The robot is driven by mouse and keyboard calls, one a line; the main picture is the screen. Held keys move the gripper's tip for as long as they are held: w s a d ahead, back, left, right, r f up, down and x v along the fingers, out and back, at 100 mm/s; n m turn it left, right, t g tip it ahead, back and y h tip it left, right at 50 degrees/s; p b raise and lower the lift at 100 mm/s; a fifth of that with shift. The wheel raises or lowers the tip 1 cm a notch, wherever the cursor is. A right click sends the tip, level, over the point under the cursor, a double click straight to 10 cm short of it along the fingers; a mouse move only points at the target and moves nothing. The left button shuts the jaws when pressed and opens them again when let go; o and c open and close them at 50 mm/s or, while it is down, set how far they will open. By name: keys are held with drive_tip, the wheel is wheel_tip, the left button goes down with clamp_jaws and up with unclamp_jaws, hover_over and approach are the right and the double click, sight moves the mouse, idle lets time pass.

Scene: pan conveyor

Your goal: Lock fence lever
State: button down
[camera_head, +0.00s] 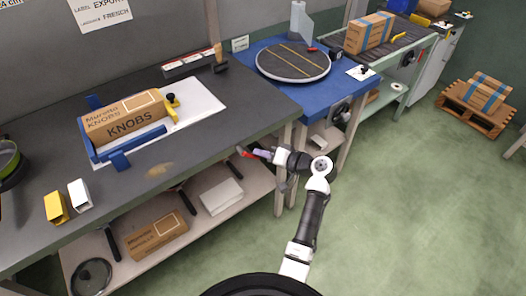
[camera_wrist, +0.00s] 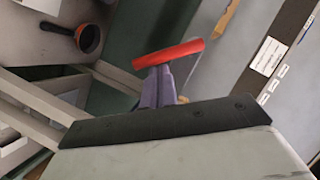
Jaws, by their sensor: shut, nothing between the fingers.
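A yellow piece with a black knob (camera_head: 171,100) stands at the right end of the KNOBS box (camera_head: 128,117) and looks like the fence lever; its lock state cannot be told. Blue fence bars (camera_head: 138,139) run along the box's front and left. My gripper (camera_head: 245,152) is shut and empty near the front right edge of the dark table, well to the right of the lever and apart from it. In the wrist view its purple-grey fingers (camera_wrist: 158,88) show, with a red bar (camera_wrist: 168,54) across their tips. The lever cannot be made out there.
The dark table (camera_head: 235,105) holds a yellow block (camera_head: 56,207) and a white block (camera_head: 80,195) at front left. A lower shelf carries boxes. A blue table (camera_head: 336,88) with a round turntable (camera_head: 293,62) stands to the right.

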drive_tip(key=m, duration=0.1)
drive_tip(key=f+m+y, duration=0.1)
drive_tip(key=a+f+m+y, duration=0.1)
drive_tip(key=shift+s, duration=0.35)
drive_tip(key=shift+s+a+f+m+t+y, duration=0.15)
drive_tip(key=shift+s+a+f+m+y, duration=0.15)
drive_tip(key=shift+m, duration=0.55)
drive_tip(key=shift+s+a+f+m+t+y, duration=0.15)
drive_tip(key=shift+m+y, duration=0.25)
drive_tip(key=shift+m, duration=0.45)
drive_tip(key=shift+w, duration=0.1)
drive_tip(key=shift+b, duration=0.3)
